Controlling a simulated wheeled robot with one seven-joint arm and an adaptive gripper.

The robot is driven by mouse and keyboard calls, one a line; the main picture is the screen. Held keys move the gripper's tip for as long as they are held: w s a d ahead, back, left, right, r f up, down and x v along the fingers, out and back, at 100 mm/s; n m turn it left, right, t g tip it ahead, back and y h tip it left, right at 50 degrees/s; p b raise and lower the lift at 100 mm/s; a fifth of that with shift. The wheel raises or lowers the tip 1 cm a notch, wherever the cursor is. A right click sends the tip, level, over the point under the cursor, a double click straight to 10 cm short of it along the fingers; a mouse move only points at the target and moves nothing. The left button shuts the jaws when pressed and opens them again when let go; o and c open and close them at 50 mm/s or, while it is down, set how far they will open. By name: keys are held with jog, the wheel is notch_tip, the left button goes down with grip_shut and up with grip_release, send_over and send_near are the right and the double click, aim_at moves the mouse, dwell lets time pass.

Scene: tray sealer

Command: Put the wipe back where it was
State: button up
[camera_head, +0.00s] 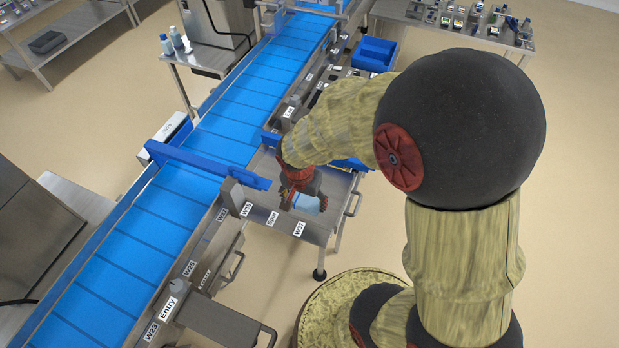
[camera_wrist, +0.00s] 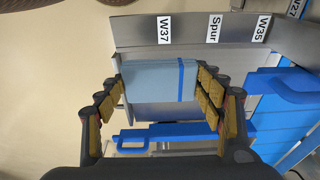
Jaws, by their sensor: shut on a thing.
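The wipe is a light blue folded cloth (camera_wrist: 150,82) with a darker blue stripe near its right side in the wrist view. My gripper (camera_wrist: 160,88) has its fingers against the wipe's left and right edges and is shut on it. In the head view, my gripper (camera_head: 303,198) is over the small steel table (camera_head: 318,228) beside the conveyor, and a pale blue part of the wipe (camera_head: 307,204) shows between the fingers. I cannot tell whether the wipe touches the steel surface.
The steel edge carries labels W37 (camera_wrist: 164,30), Spur and W35. A blue bar (camera_head: 207,165) crosses the blue conveyor (camera_head: 215,137) just left of my gripper. A blue container (camera_head: 352,164) is partly hidden behind my arm. Another blue bin (camera_head: 374,54) stands farther back.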

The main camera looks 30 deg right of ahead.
jog(key=w+d+f+p, duration=0.1)
jog(key=w+d+f, duration=0.7)
jog(key=w, duration=0.1)
jog(key=shift+d+f, duration=0.35)
jog(key=shift+f, duration=0.05)
jog(key=shift+w+d+f, duration=0.3)
jog(key=shift+f, duration=1.7)
jog(key=shift+f, duration=0.15)
jog(key=o, duration=1.1)
jog(key=shift+c, duration=0.2)
jog(key=shift+o, duration=0.3)
